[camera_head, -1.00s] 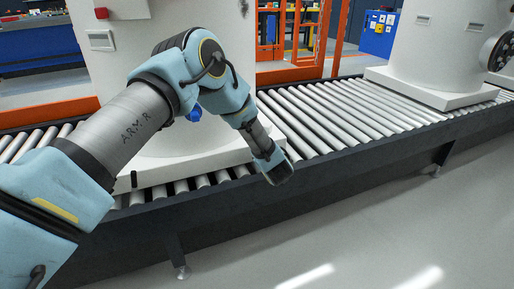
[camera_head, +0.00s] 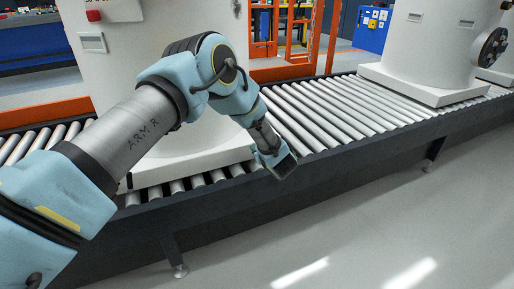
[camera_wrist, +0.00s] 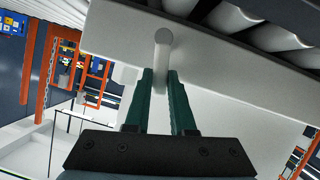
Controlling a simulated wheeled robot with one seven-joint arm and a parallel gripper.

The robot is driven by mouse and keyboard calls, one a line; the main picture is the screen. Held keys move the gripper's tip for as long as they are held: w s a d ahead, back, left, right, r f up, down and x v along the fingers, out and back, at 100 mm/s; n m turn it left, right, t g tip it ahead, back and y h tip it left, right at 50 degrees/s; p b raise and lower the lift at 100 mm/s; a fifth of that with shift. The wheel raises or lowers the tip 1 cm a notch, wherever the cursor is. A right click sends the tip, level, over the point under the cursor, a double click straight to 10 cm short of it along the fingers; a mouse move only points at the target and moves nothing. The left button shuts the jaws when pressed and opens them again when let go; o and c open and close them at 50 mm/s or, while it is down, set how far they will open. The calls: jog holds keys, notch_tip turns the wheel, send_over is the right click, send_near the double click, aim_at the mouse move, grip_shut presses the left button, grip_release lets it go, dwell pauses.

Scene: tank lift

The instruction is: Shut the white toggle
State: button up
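The white toggle (camera_wrist: 163,48) shows in the wrist view as a pale round-ended lever on a white surface, just beyond and between my fingertips. My gripper (camera_wrist: 161,72) has two green fingers set apart with a narrow gap, and part of the lever lines up with that gap. I cannot tell whether the fingers touch it. In the head view my gripper (camera_head: 281,166) is at the near edge of the roller conveyor, by the base of the white tank (camera_head: 105,70). The toggle is not visible there; my arm covers part of the tank.
The roller conveyor (camera_head: 335,112) runs across the view, with bare rollers right of the tank. Another white tank (camera_head: 430,45) with a dark round flange (camera_head: 492,47) stands farther right. Orange framing (camera_head: 290,68) is behind. The grey floor (camera_head: 350,220) in front is clear.

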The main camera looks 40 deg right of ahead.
jog(key=o, duration=0.5)
jog(key=shift+c, duration=0.2)
jog(key=v, duration=1)
jog(key=shift+s+r+p, duration=0.15)
jog(key=shift+s+p, duration=0.15)
jog(key=shift+s, duration=0.05)
jog(key=shift+s+a, duration=0.1)
jog(key=shift+a, duration=0.1)
